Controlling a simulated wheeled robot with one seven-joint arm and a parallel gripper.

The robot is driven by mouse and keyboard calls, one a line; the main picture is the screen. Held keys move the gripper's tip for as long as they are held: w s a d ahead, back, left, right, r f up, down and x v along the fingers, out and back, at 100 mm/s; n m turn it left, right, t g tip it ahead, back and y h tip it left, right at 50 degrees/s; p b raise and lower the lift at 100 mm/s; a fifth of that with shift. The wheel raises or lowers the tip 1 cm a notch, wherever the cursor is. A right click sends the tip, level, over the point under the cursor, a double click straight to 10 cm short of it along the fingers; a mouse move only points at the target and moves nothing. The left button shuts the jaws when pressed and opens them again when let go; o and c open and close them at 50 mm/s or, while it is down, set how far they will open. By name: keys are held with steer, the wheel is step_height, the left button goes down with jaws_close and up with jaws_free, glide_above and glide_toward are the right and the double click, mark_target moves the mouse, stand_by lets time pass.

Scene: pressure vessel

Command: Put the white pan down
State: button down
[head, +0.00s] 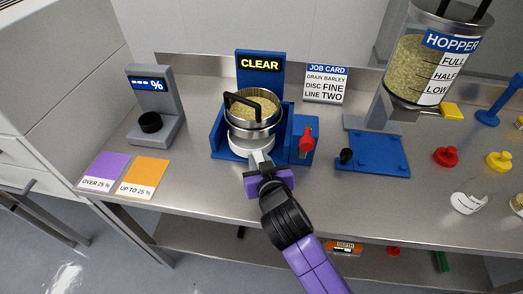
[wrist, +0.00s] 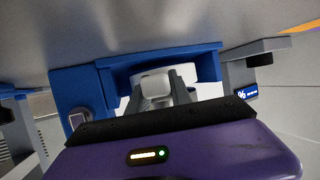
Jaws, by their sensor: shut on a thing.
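The white pan (head: 250,147) sits low in the blue stand (head: 218,140), below a steel sieve (head: 252,108) of grain with a black handle. Its light handle points toward me. My gripper (head: 262,170) is shut on this handle at the front of the stand. In the wrist view my gripper (wrist: 156,92) has its fingers on both sides of the handle, and part of the white pan (wrist: 207,68) shows behind. The pan's inside is hidden by the sieve. I cannot tell whether the pan touches the stand's floor.
A red lever (head: 306,140) stands right of the stand. A grey meter (head: 152,108) with a black cup is at left, with purple (head: 104,168) and orange (head: 144,175) mats before it. The hopper (head: 420,65) and a blue plate (head: 375,153) are at right. The steel bench is clear in front.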

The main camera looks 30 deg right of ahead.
mark_target(262, 149)
steer(key=w+d, duration=0.1)
steer(key=w+d+p, duration=0.1)
steer(key=w, duration=0.1)
steer(key=shift+w+d+r, duration=0.1)
steer(key=shift+d+r, duration=0.05)
steer(key=shift+d, duration=0.05)
steer(key=shift+a+f, duration=0.1)
steer(key=shift+f, duration=0.75)
steer(key=shift+f, duration=0.15)
steer(key=c, duration=1.2)
jaws_free()
steer(key=shift+o, duration=0.2)
steer(key=b+v, duration=0.1)
steer(key=v, duration=1.1)
steer(key=shift+b, duration=0.4)
